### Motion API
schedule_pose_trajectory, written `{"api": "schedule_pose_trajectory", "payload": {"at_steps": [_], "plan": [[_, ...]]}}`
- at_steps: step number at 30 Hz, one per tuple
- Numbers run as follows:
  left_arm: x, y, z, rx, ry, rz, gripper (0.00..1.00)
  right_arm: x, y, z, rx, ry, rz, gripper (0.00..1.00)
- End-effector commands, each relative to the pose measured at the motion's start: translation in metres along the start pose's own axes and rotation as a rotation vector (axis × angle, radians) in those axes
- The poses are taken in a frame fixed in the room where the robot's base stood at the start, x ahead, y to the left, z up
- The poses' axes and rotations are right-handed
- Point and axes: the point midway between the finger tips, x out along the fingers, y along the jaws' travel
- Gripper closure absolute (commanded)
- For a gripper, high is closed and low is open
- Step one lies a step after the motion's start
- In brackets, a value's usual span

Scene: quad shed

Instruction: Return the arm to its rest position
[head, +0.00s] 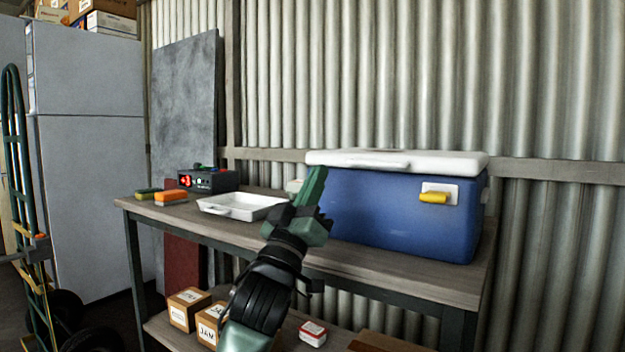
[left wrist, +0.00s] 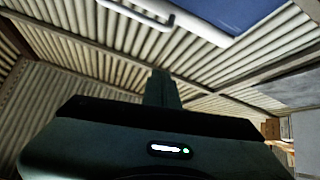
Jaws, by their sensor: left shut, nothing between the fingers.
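My left gripper (head: 314,185) is raised in front of the workbench in the head view, pointing up, with its fingers closed together and nothing between them. In the picture its tip overlaps the left end of the blue cooler (head: 395,213). I cannot tell whether it touches the cooler. In the left wrist view the shut fingers (left wrist: 162,88) show as one narrow dark shape against corrugated walls and roof. My right gripper is not in either view.
The workbench (head: 340,268) holds the white-lidded cooler, a white tray (head: 240,207), a digital-display box (head: 208,181) and sponges (head: 171,197). Boxes (head: 188,308) stand on the lower shelf. A hand truck (head: 38,230) and grey fridge (head: 90,170) are at left.

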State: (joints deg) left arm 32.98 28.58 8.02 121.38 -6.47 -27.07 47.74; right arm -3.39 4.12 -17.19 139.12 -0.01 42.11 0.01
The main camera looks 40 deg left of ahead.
Motion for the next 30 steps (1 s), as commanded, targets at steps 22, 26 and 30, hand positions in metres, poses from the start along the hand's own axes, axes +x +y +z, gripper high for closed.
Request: {"api": "schedule_pose_trajectory", "payload": {"at_steps": [22, 26, 30], "plan": [[-0.112, 0.13, 0.059, 0.026, 0.048, 0.362, 1.0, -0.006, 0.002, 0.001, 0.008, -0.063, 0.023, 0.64], [-0.175, 0.179, 0.047, -0.015, 0.17, 0.467, 1.0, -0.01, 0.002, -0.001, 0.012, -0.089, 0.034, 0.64], [-0.227, 0.203, 0.017, -0.062, 0.308, 0.479, 1.0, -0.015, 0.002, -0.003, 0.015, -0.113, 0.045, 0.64]]}}
